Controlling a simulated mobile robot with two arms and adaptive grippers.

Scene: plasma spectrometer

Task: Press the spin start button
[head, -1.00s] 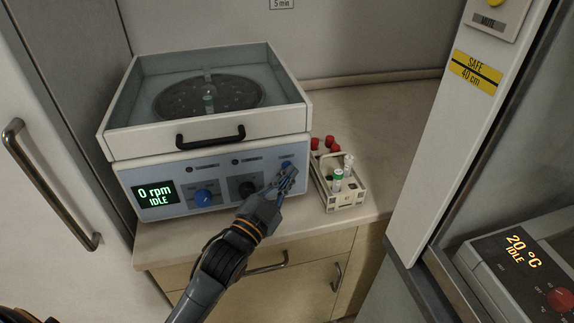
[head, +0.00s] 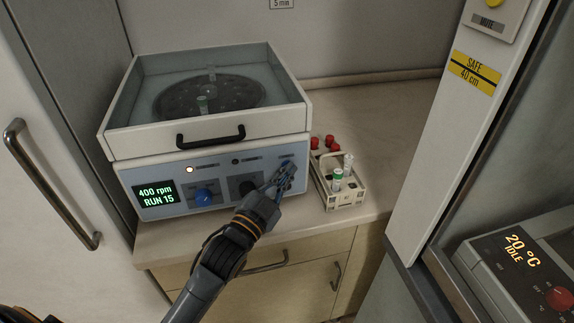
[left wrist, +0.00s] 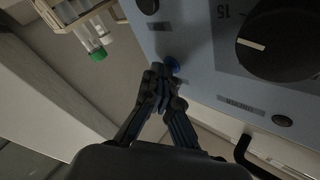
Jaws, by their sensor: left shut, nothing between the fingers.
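The centrifuge (head: 225,147) stands on the bench with its clear lid down. Tubes show inside on the dark rotor (head: 230,97). The blue start button (left wrist: 171,64) is at the panel's right end, partly hidden by my fingers in the left wrist view. My left gripper (head: 287,170) is shut and empty, its fingertips at the button; I cannot tell whether they still touch it.
A tube rack (head: 345,196) with capped tubes stands right of the centrifuge, close to my left gripper. Several red caps (head: 330,142) lie behind it. A blue knob (head: 204,197) and a black knob (head: 247,187) sit on the panel.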

